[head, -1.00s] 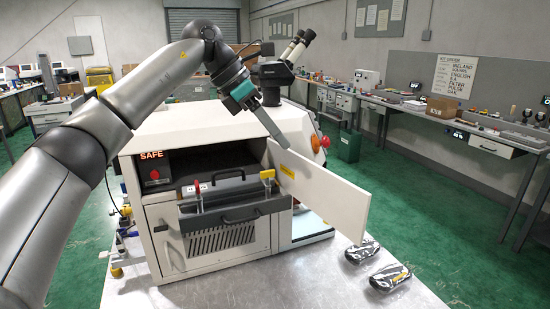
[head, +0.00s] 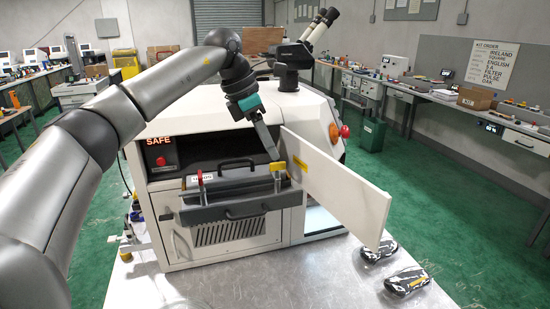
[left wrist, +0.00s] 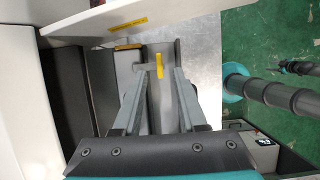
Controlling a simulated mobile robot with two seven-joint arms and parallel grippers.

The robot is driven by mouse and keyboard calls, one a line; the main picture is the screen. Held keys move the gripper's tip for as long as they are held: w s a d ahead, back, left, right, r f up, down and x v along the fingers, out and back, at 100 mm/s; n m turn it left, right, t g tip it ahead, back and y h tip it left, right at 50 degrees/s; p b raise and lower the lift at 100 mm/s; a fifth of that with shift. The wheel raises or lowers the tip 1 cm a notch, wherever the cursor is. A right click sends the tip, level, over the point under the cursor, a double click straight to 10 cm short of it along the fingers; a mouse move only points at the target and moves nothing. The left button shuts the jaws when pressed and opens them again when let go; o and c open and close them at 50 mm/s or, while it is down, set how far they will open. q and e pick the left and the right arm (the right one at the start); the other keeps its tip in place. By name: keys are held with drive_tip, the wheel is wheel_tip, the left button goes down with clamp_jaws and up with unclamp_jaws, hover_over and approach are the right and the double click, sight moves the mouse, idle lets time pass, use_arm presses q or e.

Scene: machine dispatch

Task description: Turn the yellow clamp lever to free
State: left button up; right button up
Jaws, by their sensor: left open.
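The machine (head: 215,120) has an open front with a dark drawer that carries a black handle and clamps. The yellow clamp lever (head: 279,166) is at the drawer's right end, beside the open white door. My left gripper (head: 270,149) comes down from above, open, with its fingertips close to the lever. In the left wrist view the yellow lever (left wrist: 160,65) shows just beyond and between the two parted fingertips (left wrist: 155,74). Contact cannot be told. A red clamp (head: 201,183) is at the drawer's left end. My right gripper is not in view.
The white door (head: 340,190) swings out to the right of the lever, close to my left gripper. A SAFE display (head: 160,141) is lit. Two black-and-white patterned objects (head: 407,281) lie on the metal table at the right. The front of the table is clear.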

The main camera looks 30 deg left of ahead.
sight(278, 163)
use_arm(q)
drive_tip(key=shift+x, duration=1.9)
clamp_jaws()
